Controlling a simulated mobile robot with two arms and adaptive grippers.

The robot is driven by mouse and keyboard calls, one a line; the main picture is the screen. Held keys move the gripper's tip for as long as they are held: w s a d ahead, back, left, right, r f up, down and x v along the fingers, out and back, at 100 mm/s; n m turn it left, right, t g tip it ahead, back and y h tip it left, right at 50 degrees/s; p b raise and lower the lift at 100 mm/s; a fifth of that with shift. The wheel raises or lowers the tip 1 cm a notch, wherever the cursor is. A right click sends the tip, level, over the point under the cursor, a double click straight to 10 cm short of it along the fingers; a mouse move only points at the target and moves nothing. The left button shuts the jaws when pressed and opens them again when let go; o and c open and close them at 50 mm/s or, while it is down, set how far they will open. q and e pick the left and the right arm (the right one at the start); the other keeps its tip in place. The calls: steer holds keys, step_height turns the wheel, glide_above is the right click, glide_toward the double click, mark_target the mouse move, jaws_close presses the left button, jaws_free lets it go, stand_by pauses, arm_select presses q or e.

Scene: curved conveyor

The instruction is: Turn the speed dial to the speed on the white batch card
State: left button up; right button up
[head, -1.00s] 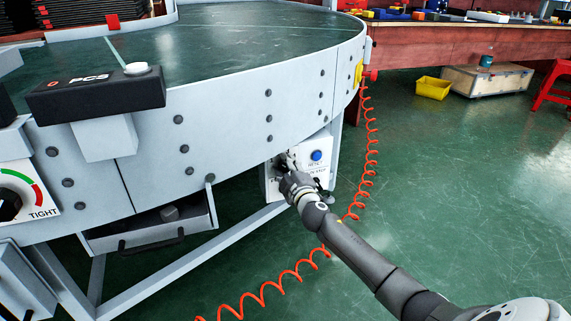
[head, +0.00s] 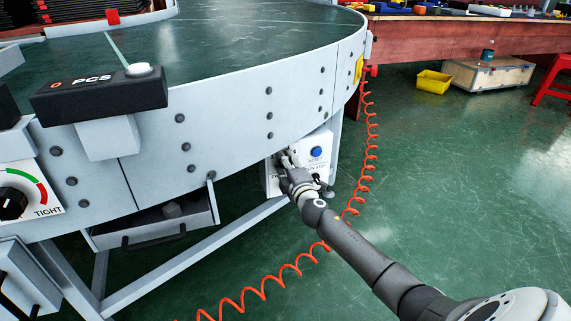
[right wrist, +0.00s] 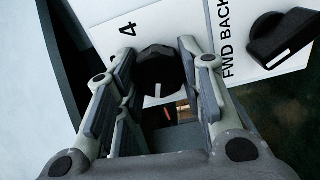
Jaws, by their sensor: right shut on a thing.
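The speed dial (right wrist: 160,72) is a black faceted knob on a white panel in the right wrist view. A white mark shows on its near side, and a "4" is printed to its upper left. My right gripper (right wrist: 157,62) has its fingers on both sides of the dial and is shut on it. In the head view, my right gripper (head: 287,160) is at the white control box (head: 325,140) under the conveyor rim and hides the dial. No white batch card can be made out. My left gripper is not in view.
A black FWD/BACK switch (right wrist: 284,38) sits close beside the dial. A blue button (head: 316,152) is on the control box. A coiled red hose (head: 371,150) hangs nearby. A TIGHT knob (head: 12,203) and a PCS counter (head: 100,95) are at left. Open green floor lies right.

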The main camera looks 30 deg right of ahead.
steer(key=o, duration=1)
steer(key=shift+o, duration=0.2)
steer(key=v, duration=1.2)
steer(key=shift+f, duration=0.1)
